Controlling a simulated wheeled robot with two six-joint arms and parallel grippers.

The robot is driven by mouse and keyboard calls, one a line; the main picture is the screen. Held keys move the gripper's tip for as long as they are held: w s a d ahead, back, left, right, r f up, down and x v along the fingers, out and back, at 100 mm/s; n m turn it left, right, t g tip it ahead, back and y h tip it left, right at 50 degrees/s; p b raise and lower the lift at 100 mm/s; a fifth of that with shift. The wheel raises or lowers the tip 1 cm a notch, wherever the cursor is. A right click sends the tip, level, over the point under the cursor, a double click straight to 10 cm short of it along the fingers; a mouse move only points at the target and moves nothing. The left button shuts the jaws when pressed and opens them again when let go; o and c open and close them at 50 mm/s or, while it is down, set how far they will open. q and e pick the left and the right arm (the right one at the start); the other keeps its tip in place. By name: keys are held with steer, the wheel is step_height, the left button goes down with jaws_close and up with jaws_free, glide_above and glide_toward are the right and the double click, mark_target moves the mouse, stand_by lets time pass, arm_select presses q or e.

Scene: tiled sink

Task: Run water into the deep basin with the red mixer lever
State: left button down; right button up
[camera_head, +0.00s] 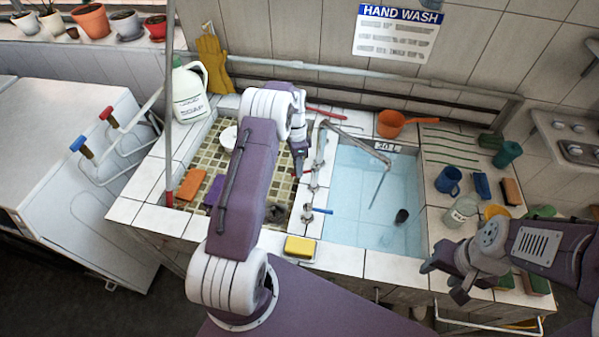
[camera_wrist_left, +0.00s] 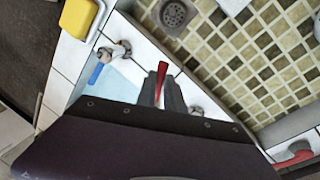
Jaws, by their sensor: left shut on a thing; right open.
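The red mixer lever (camera_wrist_left: 162,75) is between the fingers of my left gripper (camera_wrist_left: 166,97) in the left wrist view, and the gripper is shut on it. In the head view my left gripper (camera_head: 299,160) is over the divider between the two basins, and the lever is mostly hidden there. The blue lever (camera_head: 319,210) is nearer on the same divider, and also shows in the wrist view (camera_wrist_left: 99,68). A grey spout (camera_head: 355,147) reaches over the deep, pale blue basin (camera_head: 350,215). I cannot tell whether water runs. My right gripper (camera_head: 454,278) is open at the right counter.
The mosaic basin (camera_head: 203,148) lies left of the divider. A yellow sponge (camera_head: 300,248) sits on the front edge. A dark round object (camera_head: 401,217) is in the deep basin. Cups, sponges and a glass jar (camera_head: 461,211) crowd the right counter near my right arm.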

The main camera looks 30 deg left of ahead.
arm_select(q)
steer(key=shift+w+a+r+m, duration=0.1)
steer(key=shift+w+a+m, duration=0.25)
steer(key=shift+m, duration=0.35)
steer(key=shift+d, duration=0.1)
steer(key=c, duration=1.5)
jaws_free()
steer(key=shift+o, duration=0.2)
step_height(320, 180, up, 9)
steer(key=w+a+b, duration=0.1)
steer(key=b, duration=0.1)
steer(key=shift+w, duration=0.2)
